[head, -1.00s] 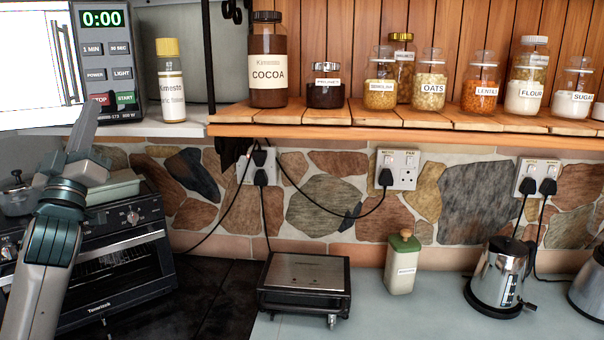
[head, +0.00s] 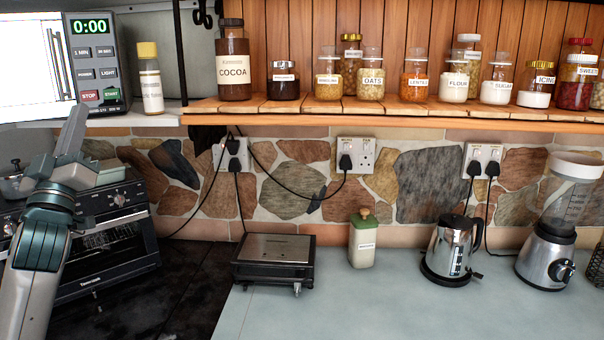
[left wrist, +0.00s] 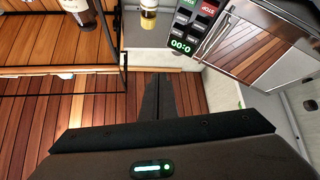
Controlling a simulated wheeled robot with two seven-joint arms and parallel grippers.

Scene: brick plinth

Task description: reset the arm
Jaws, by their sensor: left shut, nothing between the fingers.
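My left gripper (head: 72,130) is at the left of the head view, pointing up in front of the microwave (head: 97,72). Its fingers are shut with nothing between them. In the left wrist view the closed fingers (left wrist: 160,95) show at the middle, with the microwave (left wrist: 190,32) at the upper right. The fingers look apart from the microwave and the shelf. My right gripper is not in view.
A toaster oven (head: 110,240) stands behind my left arm. A wooden shelf (head: 400,113) holds several jars. The counter's front (head: 400,310) is clear.

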